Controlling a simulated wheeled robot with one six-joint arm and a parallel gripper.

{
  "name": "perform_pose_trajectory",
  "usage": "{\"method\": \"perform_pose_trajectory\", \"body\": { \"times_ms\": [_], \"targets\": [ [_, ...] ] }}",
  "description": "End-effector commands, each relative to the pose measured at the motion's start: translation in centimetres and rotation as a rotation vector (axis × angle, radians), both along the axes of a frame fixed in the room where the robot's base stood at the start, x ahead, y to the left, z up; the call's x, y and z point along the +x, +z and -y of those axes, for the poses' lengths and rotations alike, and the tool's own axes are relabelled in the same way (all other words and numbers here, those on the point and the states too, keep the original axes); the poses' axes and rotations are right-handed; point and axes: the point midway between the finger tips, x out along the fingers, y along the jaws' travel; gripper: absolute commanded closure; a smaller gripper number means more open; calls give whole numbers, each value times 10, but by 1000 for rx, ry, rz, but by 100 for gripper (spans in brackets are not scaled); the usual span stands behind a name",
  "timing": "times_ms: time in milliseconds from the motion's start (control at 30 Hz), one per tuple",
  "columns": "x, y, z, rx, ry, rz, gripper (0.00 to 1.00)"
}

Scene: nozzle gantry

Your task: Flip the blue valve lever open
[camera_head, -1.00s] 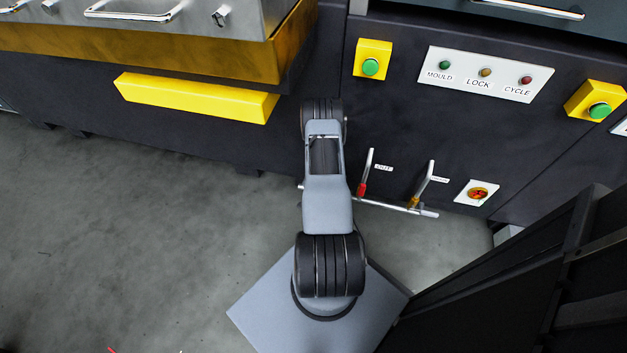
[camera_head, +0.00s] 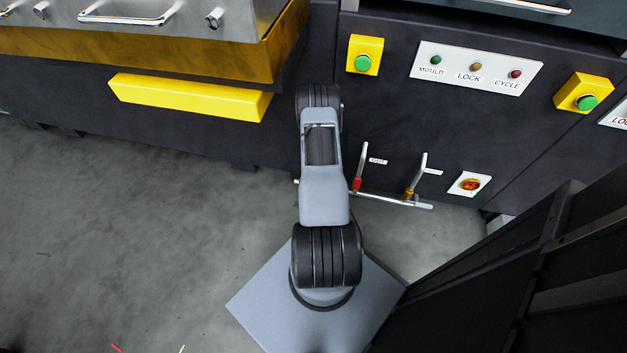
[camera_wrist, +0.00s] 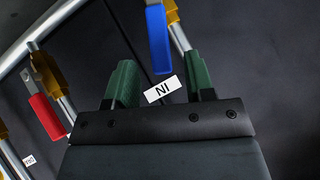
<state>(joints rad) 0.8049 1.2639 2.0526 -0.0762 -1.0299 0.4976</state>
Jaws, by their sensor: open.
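The blue valve lever (camera_wrist: 157,40) hangs from the pipework at the top middle of the wrist view, with its lower end towards the gap between my fingertips. My gripper (camera_wrist: 159,62) shows two green fingers, apart and empty, one on each side below the lever's end. I cannot tell whether either finger touches it. A white label (camera_wrist: 161,90) reading IN upside down shows between the fingers. In the head view my own arm covers the blue lever and the gripper.
A red lever (camera_wrist: 47,117) with a yellow fitting is on the same pipework at left; it also shows in the head view (camera_head: 357,184). A red button (camera_head: 470,184) and a yellow-boxed green button (camera_head: 363,62) are on the dark panel. A yellow bar (camera_head: 190,97) juts out at left.

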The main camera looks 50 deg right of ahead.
Motion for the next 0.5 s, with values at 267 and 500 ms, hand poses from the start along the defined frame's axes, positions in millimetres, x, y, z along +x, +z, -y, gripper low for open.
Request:
{"method": "perform_pose_trajectory", "body": {
  "times_ms": [267,500],
  "targets": [
    [-32,39,-27,0,-1,0,51],
    [-47,55,-41,1,-1,0,51]
  ]
}}
